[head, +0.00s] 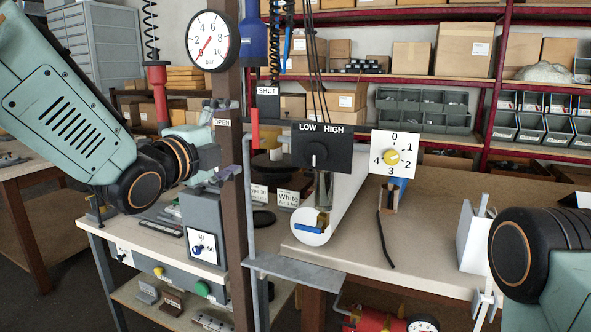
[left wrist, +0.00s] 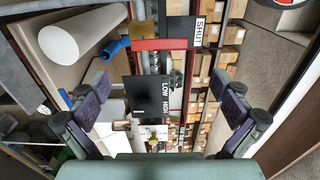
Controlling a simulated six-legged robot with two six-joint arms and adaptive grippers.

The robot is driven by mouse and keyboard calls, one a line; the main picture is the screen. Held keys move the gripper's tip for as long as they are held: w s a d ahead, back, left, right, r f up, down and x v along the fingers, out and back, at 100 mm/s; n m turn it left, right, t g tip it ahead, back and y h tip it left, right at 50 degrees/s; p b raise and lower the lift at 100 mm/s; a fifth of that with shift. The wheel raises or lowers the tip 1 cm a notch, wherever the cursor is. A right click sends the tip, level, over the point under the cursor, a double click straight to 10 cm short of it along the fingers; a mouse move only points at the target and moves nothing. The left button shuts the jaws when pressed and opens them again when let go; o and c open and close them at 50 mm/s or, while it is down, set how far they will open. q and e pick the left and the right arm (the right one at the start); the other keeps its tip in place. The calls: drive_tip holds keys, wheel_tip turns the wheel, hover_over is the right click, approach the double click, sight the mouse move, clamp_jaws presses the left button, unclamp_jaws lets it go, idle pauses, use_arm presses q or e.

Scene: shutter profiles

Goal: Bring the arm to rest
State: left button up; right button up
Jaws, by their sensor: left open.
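My left arm comes in from the left, and its gripper (head: 217,106) is raised beside the brown post, partly hidden by it, near the OPEN label (head: 222,122). In the left wrist view the left gripper (left wrist: 163,105) is open, its two dark pads wide apart with nothing between them. Beyond the pads show a red bar (left wrist: 165,44), the SHUT label (left wrist: 200,32) and the black LOW/HIGH panel (left wrist: 147,96).
The brown post (head: 229,200) and a grey metal frame (head: 290,268) stand close to my left arm. A white tube (head: 340,205) lies on the bench (head: 430,255). A pressure gauge (head: 212,41) and a red hanging tool (head: 158,95) are near the arm. Shelves stand behind.

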sight(258, 129)
use_arm(q)
drive_tip(key=x, duration=0.9)
drive_tip(key=shift+w+f, duration=0.1)
drive_tip(key=shift+w, duration=0.1)
drive_tip(key=shift+s, duration=0.1)
